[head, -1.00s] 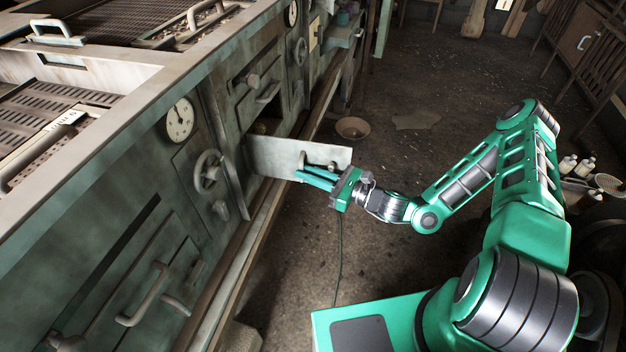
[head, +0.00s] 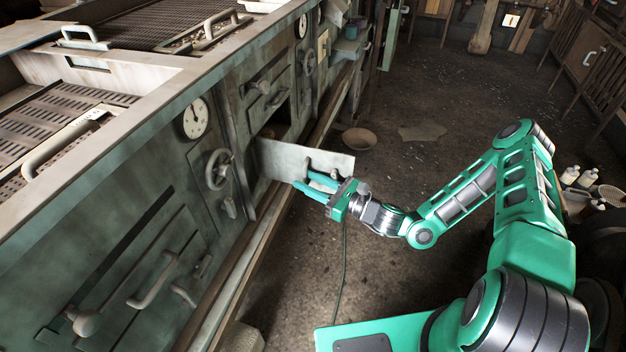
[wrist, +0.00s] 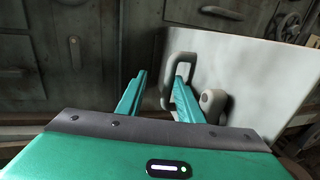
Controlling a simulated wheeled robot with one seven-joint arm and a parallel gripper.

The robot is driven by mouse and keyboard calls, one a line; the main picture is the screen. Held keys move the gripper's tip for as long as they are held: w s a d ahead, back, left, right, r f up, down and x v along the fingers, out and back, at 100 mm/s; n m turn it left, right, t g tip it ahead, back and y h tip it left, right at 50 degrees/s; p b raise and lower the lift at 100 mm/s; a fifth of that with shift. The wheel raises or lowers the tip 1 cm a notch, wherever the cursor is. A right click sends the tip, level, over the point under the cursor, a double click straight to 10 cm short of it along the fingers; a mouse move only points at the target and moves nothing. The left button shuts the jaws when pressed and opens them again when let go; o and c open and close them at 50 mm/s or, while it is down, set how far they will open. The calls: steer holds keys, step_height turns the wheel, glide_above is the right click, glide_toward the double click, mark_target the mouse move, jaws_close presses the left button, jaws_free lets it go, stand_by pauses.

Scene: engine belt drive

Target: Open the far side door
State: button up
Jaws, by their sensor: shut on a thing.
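The far side door (head: 290,158) is a pale flat metal panel standing out from the machine's side, swung open beside a dark opening (head: 280,127). It also shows at the right of the wrist view (wrist: 255,72). My gripper (head: 316,184) is at the door's outer half, shut on the door handle. In the wrist view, the handle (wrist: 176,60) is a grey loop with one finger passing inside it and the other finger on its left. A round grey knob (wrist: 213,100) sits beside the right finger. The exact finger contact is hard to see.
The green machine (head: 95,235) fills the left, with a gauge (head: 196,118), a handwheel (head: 218,168) and a nearer handle (head: 153,283) jutting out. A bowl (head: 359,139) lies on the floor beyond the door. Bottles (head: 570,175) stand at the right. The middle floor is mostly clear.

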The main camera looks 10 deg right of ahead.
steer(key=o, duration=0.3)
steer(key=shift+s+a+r+g+y, duration=0.15)
steer(key=shift+s+a+g+y, duration=0.2)
steer(key=shift+s+a, duration=0.45)
steer(key=shift+w, duration=0.1)
steer(key=shift+d, duration=0.15)
steer(key=v, duration=1.1)
steer(key=shift+w+d, duration=0.2)
steer(key=shift+w, duration=0.15)
steer(key=shift+c, duration=0.3)
